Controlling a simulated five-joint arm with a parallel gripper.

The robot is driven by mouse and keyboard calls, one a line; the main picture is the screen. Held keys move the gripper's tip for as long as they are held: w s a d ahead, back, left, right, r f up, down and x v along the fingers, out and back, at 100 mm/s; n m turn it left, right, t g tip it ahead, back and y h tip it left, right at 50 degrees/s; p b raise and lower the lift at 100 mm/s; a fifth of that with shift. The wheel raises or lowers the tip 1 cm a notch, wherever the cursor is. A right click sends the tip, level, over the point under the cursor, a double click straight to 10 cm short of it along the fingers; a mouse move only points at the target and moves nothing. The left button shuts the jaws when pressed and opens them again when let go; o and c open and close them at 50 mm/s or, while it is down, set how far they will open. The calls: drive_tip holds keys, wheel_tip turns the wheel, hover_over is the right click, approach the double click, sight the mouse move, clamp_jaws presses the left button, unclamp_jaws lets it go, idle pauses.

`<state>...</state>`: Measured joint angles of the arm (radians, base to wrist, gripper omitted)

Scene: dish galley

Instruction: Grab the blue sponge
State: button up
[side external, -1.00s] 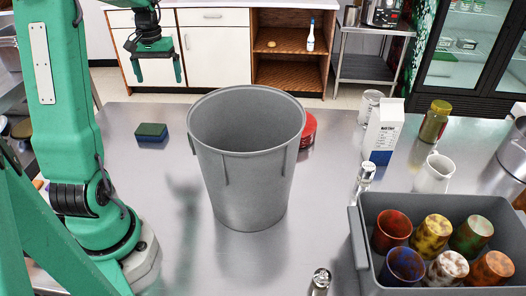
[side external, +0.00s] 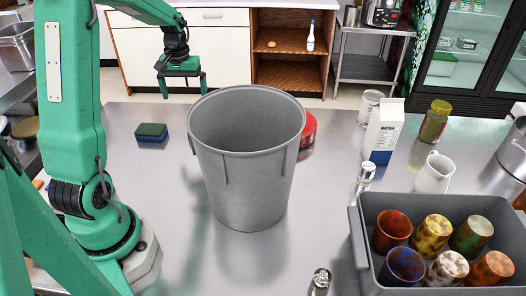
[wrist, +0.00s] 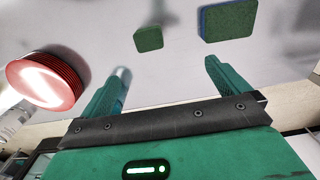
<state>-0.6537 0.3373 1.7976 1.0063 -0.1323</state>
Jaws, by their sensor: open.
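A sponge with a green top and a blue lower layer (side external: 151,132) lies flat on the metal table, left of the grey bin. In the wrist view a green sponge with a blue edge (wrist: 228,22) lies at the upper right, apparently the same one. A smaller green piece (wrist: 148,38) lies beside it in that view; I cannot make out any blue on it. My gripper (side external: 184,88) is open and empty, fingers pointing down, above and beyond the sponge near the table's far edge. Its fingers also show in the wrist view (wrist: 160,85), touching nothing.
The tall grey bin (side external: 245,165) stands mid-table. Red round items (side external: 308,130) sit behind it and show in the wrist view (wrist: 45,80). A carton (side external: 383,132), a white pitcher (side external: 434,174) and a grey crate of cups (side external: 352,235) are at right.

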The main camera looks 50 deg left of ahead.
drive_tip(key=c, duration=0.3)
drive_tip(key=n, duration=1.5)
approach(151, 129)
drive_tip(key=shift+w+d+f, duration=0.45)
drive_tip(key=shift+w+f, duration=0.15)
drive_tip(key=shift+w, duration=0.05)
drive_tip(key=n, duration=0.1)
drive_tip(key=s+a+n, duration=0.1)
drive_tip(key=shift+s+f+n, duration=0.2)
drive_tip(key=shift+f+n, duration=0.15)
drive_tip(key=shift+n, duration=0.05)
drive_tip(key=shift+f, duration=0.15)
